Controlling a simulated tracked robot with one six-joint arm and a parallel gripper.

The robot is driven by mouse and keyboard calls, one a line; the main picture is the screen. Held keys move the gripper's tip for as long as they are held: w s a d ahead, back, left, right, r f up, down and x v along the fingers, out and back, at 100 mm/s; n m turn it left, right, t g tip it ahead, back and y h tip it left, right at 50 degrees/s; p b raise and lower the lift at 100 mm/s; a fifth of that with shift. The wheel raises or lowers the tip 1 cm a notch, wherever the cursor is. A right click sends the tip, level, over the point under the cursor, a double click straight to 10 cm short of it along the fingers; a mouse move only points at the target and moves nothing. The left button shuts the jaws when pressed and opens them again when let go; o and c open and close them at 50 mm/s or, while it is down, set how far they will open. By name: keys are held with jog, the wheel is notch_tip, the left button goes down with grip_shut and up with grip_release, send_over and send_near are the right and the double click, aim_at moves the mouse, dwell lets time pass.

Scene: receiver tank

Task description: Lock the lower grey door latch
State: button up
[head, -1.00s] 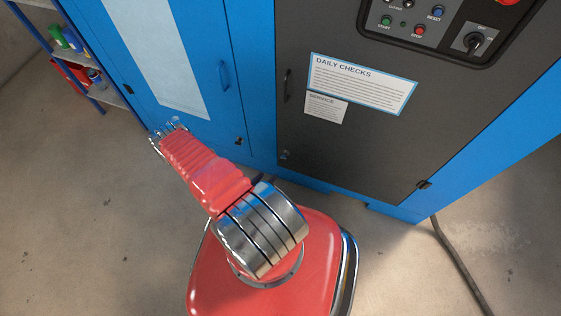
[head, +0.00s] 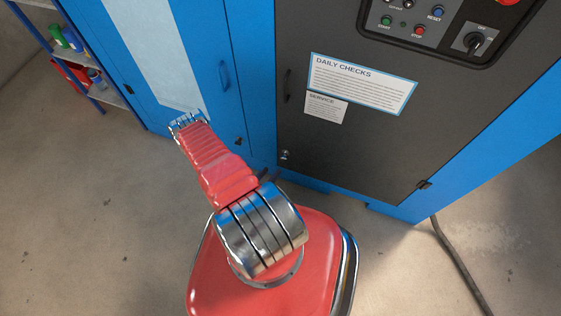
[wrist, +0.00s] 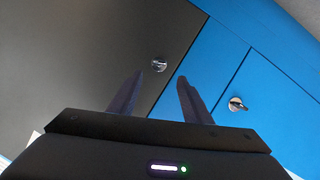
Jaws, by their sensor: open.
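The grey door (head: 345,150) is shut in its blue cabinet. Its lower latch (head: 285,154) is a small metal piece near the door's lower left corner. In the wrist view the latch (wrist: 159,65) shows as a silver knob on the grey door, close to its edge with the blue panel. The latch's exact turn is too small to tell.
A second latch (wrist: 237,104) sits on the blue door (head: 210,60). The grey door has a dark handle (head: 287,86) and a notice (head: 362,84). A control panel (head: 435,25) is above. A shelf (head: 75,65) stands far left. The floor at left is clear.

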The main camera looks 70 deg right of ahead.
jog(key=x, duration=1)
jog(key=shift+c, duration=0.3)
jog(key=c, duration=1)
jog(key=shift+s, duration=0.1)
jog(key=shift+s+a+m+t, duration=0.1)
jog(key=shift+s+m+t, duration=0.1)
jog(key=shift+m+t, duration=1.25)
jog(key=shift+m+g, duration=0.25)
jog(key=o, duration=1.1)
jog(key=shift+c, duration=0.2)
